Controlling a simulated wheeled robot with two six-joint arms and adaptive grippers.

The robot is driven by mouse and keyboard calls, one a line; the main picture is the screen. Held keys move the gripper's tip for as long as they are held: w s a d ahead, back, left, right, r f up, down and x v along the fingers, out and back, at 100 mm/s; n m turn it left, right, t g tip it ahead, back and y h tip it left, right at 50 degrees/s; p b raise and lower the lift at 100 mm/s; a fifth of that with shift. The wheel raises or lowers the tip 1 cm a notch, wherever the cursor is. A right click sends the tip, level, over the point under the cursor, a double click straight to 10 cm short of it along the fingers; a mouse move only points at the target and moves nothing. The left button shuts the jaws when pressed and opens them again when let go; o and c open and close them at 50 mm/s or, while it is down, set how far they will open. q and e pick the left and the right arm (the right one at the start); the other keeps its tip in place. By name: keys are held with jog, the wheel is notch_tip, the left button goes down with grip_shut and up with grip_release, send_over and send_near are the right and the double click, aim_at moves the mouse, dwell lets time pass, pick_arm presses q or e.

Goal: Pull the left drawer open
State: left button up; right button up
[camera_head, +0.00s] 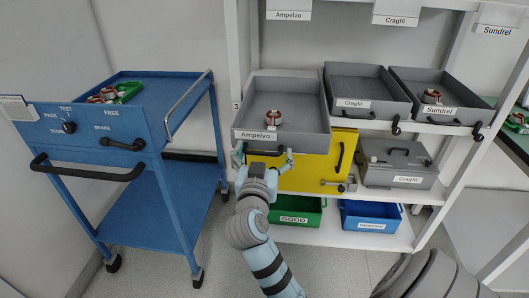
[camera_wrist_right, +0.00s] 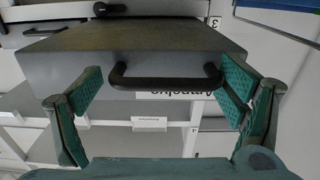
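The left drawer (camera_head: 313,128) is a grey open-topped tray labelled Ampelvo. Its front stands out farther than the fronts of the two drawers to its right. A red and silver stator part (camera_head: 273,116) lies inside. My right gripper (camera_head: 264,158) is just below and in front of the drawer's front, with its fingers spread wide. In the right wrist view the black bar handle (camera_wrist_right: 165,82) lies between the green finger pads, with gaps at both sides; I see no grip on it. My left gripper is not in view.
Two more grey drawers, Cragfil (camera_head: 368,84) and Sundrel (camera_head: 470,90), sit to the right. Below are a yellow cabinet (camera_head: 310,178), a grey Cragfil box (camera_head: 390,177), a green GOOD bin (camera_head: 312,219) and a blue bin (camera_head: 350,231). A blue cart (camera_head: 150,205) stands left.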

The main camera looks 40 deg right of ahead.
jog(key=shift+w+a+r, duration=0.1)
dwell(0.3)
jog(key=shift+r, duration=0.25)
notch_tip(320, 180, up, 9)
jog(key=shift+a+f, duration=0.1)
jog(key=shift+r, duration=0.3)
jog(key=shift+d, duration=0.2)
jog(key=shift+f, duration=0.1)
